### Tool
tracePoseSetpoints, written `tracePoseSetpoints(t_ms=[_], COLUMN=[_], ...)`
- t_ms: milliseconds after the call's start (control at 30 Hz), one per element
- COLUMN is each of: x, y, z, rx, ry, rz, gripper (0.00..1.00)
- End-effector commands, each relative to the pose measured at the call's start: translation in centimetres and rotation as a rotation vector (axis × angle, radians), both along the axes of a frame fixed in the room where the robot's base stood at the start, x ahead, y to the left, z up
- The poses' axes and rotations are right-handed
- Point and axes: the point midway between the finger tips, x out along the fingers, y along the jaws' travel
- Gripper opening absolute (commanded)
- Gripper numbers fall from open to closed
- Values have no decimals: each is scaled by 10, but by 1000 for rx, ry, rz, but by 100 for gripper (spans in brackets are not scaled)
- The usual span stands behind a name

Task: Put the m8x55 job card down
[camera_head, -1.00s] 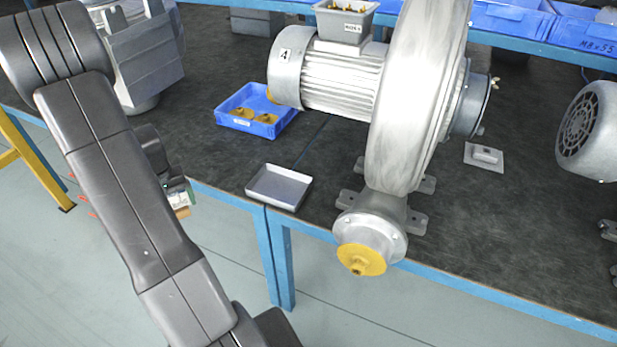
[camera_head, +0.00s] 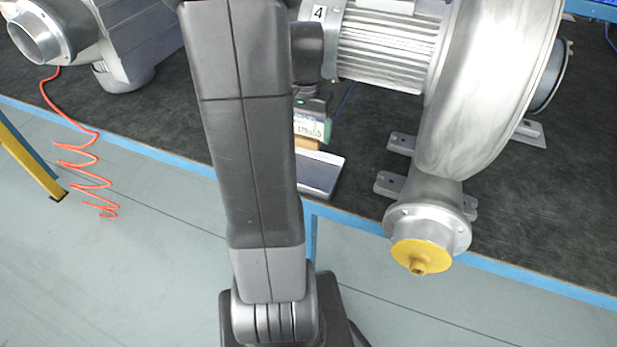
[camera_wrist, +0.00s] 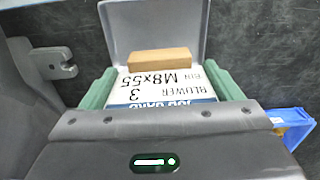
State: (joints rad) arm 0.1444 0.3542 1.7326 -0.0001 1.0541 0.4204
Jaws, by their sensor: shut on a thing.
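The job card (camera_wrist: 165,88) is white with a blue band. In the wrist view it reads upside down as blower 3, bin M8x55. My gripper (camera_wrist: 166,84) is shut on it, a green finger on each side. A wooden block (camera_wrist: 160,61) sits at the card's far end. In the head view the card (camera_head: 310,127) shows in part beside my arm, near the bench's front edge. The grey tray (camera_head: 318,178) lies on the bench, partly hidden by my arm; it also shows beyond the block in the wrist view (camera_wrist: 152,22). I cannot tell whether card and tray touch.
A blower (camera_head: 490,90) with a motor marked 4 stands to the right, its yellow-capped outlet (camera_head: 422,256) over the front edge. A metal foot (camera_wrist: 50,63) shows at left in the wrist view, a blue bin (camera_wrist: 292,124) at right. An orange coiled hose (camera_head: 85,165) hangs at left.

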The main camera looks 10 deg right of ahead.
Motion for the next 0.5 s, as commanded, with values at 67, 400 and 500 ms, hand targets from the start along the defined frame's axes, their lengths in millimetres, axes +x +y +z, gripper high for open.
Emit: tracePoseSetpoints(t_ms=[67,400,500], x=[-5,-8,-7], y=[-4,-5,-5], z=[-1,-54,-61], rx=[0,0,0], ry=[0,4,2], rz=[-21,-29,-29], gripper=[62,62,62])
